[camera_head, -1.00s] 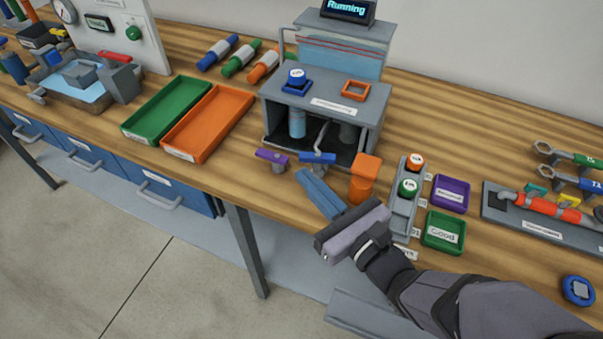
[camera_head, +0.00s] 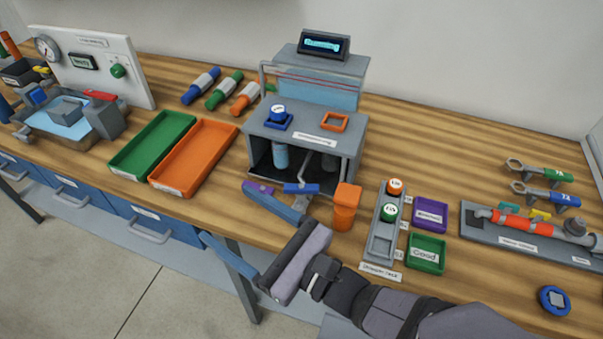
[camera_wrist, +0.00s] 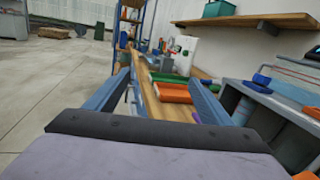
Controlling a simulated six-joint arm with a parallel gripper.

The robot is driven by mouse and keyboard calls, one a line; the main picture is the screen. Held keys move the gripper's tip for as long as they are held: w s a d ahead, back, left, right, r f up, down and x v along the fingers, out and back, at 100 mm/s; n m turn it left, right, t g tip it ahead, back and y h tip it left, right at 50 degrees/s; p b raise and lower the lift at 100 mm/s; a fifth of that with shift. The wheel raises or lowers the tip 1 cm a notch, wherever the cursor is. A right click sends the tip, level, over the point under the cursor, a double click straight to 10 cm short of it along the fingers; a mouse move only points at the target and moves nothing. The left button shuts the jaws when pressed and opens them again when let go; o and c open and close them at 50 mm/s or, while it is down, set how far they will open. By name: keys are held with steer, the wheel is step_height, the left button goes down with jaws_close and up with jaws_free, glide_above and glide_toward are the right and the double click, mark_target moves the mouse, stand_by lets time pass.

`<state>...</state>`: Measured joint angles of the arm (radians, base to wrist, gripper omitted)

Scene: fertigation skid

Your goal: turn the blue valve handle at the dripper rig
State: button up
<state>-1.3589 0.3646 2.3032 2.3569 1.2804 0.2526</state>
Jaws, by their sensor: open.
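The dripper rig (camera_head: 350,143) is a grey stand with a clear blue tank and a lit display. The blue valve handle (camera_head: 301,188) is at its lower front, lying roughly crosswise below a bent pipe. My gripper (camera_head: 225,213) is open and empty, with its long blue fingers spread wide. It is in front and to the left of the blue handle, over the table's front edge. The finger nearer the rig passes close by a purple handle (camera_head: 258,187) and partly covers it. In the wrist view, the fingers (camera_wrist: 158,78) point along the bench, with the rig (camera_wrist: 285,112) at the right.
An orange block-topped piece (camera_head: 346,206) stands just right of the blue handle. A green tray (camera_head: 150,146) and an orange tray (camera_head: 190,158) lie left of the rig. A grey rack (camera_head: 384,222) with round-capped bottles is at the right. Open floor lies before the bench.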

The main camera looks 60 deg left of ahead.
steer(key=s+r+n+g+h+p, duration=0.1)
steer(key=s+r+n+g+h, duration=0.45)
steer(key=s+n, duration=0.45)
steer(key=n+t+h+p, duration=0.1)
steer(key=n+t+h, duration=0.6)
steer(key=n+t, duration=0.85)
glide_toward(302, 187)
steer(key=s+m+t, duration=0.1)
steer(key=m+t, duration=0.1)
steer(key=shift+s+d+f+y, duration=0.1)
steer(key=shift+s+f+y, duration=0.1)
steer(key=shift+y, duration=0.15)
steer(key=shift+p+x, duration=0.35)
steer(key=shift+x, duration=3.3)
steer(key=shift+s+d, duration=0.1)
